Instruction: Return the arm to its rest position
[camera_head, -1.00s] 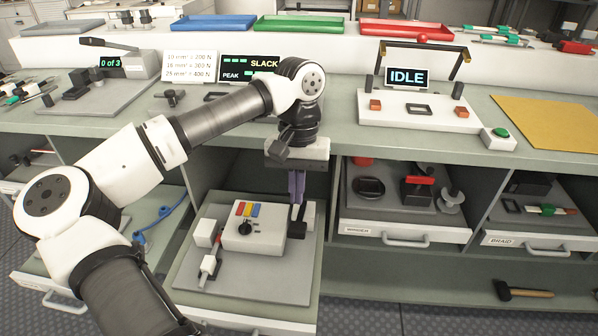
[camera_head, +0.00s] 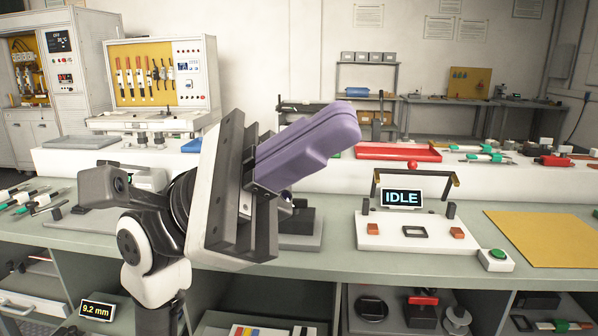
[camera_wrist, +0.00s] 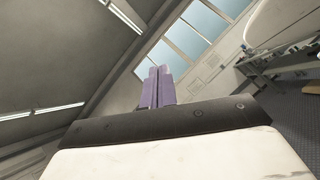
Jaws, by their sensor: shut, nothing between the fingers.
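My gripper (camera_head: 308,142) is raised in front of the bench in the head view, its purple fingers tilted up and to the right. The fingers lie together with nothing between them. In the wrist view my gripper (camera_wrist: 158,72) shows two purple fingers side by side, pointing at the ceiling and high windows. My forearm and wrist cover part of the bench at the left and middle of the head view.
The green bench (camera_head: 350,262) runs below my gripper. A white fixture with an IDLE display (camera_head: 402,198) stands to its right, then a green button box (camera_head: 496,259) and a yellow mat (camera_head: 550,236). A red tray (camera_head: 398,152) lies on the raised shelf behind.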

